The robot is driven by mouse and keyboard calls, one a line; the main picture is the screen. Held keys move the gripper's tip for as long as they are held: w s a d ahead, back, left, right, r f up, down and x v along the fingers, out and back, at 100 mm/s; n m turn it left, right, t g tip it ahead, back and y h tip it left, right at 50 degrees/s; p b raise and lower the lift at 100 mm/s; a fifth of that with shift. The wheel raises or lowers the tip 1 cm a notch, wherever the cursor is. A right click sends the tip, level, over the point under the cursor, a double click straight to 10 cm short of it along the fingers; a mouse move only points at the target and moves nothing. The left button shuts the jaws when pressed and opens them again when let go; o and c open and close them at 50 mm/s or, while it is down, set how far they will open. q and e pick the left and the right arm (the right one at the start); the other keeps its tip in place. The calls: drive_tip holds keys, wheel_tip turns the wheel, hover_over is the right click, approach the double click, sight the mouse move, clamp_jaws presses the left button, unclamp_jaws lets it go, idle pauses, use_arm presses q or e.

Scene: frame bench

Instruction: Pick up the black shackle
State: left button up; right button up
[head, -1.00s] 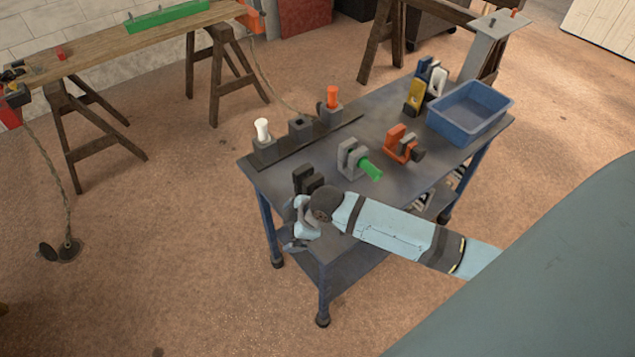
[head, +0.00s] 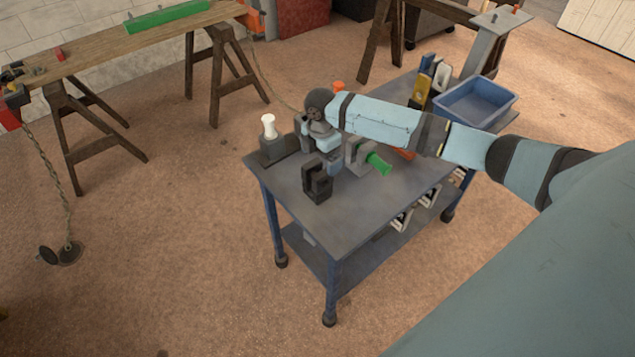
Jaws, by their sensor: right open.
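The black shackle (head: 316,184) stands upright on the grey top of the bench cart, near its front left part. My right gripper (head: 320,152) is open and hangs just behind and above the black shackle, its fingers pointing down. One finger shows right behind the shackle's right side; whether it touches cannot be told. Nothing shows between the fingers. My left gripper is not in view.
A grey shackle with a green pin (head: 377,163) stands right of the gripper. An orange one is mostly hidden behind my arm. A white-topped peg (head: 268,128) stands at left, a blue bin (head: 476,103) at the back right. The cart's front top is clear.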

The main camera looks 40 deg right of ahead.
sight(318, 174)
drive_tip(key=shift+w+a+f+p, duration=0.15)
drive_tip(key=shift+f+p, duration=0.1)
drive_tip(key=shift+f, duration=1.55)
drive_tip(key=shift+w+a+f+p, duration=0.1)
drive_tip(key=shift+a+f+p, duration=0.1)
drive_tip(key=shift+f, duration=1.55)
drive_tip(key=shift+r, duration=0.1)
drive_tip(key=c, duration=1.3)
